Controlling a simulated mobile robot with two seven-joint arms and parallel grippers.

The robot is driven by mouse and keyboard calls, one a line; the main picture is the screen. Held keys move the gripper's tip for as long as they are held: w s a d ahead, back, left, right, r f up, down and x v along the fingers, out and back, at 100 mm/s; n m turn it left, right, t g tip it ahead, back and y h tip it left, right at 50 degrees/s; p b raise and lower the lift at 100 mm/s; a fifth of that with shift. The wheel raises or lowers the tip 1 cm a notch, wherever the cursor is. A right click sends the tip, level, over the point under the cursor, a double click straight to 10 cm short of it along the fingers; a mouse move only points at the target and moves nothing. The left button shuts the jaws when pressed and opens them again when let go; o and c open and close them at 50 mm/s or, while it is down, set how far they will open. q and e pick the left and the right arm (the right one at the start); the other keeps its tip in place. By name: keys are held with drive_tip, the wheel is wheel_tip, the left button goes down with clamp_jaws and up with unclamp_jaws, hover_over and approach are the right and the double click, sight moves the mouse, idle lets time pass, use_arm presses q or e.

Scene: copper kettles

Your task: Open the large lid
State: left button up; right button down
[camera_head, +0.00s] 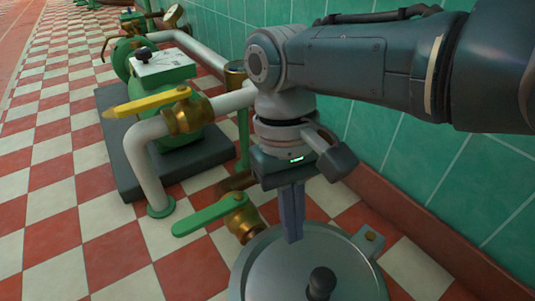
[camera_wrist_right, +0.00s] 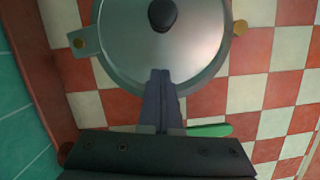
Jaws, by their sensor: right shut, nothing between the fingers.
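The large lid (camera_head: 284,262) is a round grey metal disc with a black knob (camera_head: 321,282) at its middle. It lies flat at the bottom of the head view, cut off by the lower edge. The lid (camera_wrist_right: 198,40) and its knob (camera_wrist_right: 162,14) also show at the top of the right wrist view. My right gripper (camera_head: 293,238) points down over the lid's far rim, its fingers together and empty. In the right wrist view its fingertips (camera_wrist_right: 160,73) overlap the lid, short of the knob. I cannot tell whether they touch the lid. My left gripper is not in view.
A green-handled brass valve (camera_head: 236,212) sits just left of the lid. A bracket with a brass bolt (camera_head: 369,238) juts from its right. A green pump (camera_head: 160,72) with pipes and a yellow lever (camera_head: 150,102) stands behind. The green tiled wall (camera_head: 440,170) is close on the right; checkered floor lies open at left.

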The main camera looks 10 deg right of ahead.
sight(304, 272)
drive_tip(key=shift+d+f, duration=0.15)
drive_tip(key=shift+f, duration=0.6)
drive_tip(key=s+p, duration=0.2)
drive_tip(key=s, duration=0.1)
drive_tip(key=shift+d+r, duration=0.1)
drive_tip(key=shift+s, duration=0.3)
drive_tip(key=shift+s+d, duration=0.1)
drive_tip(key=shift+s, duration=0.1)
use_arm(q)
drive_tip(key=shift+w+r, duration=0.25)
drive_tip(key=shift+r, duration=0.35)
use_arm(e)
drive_tip(key=shift+s, duration=0.1)
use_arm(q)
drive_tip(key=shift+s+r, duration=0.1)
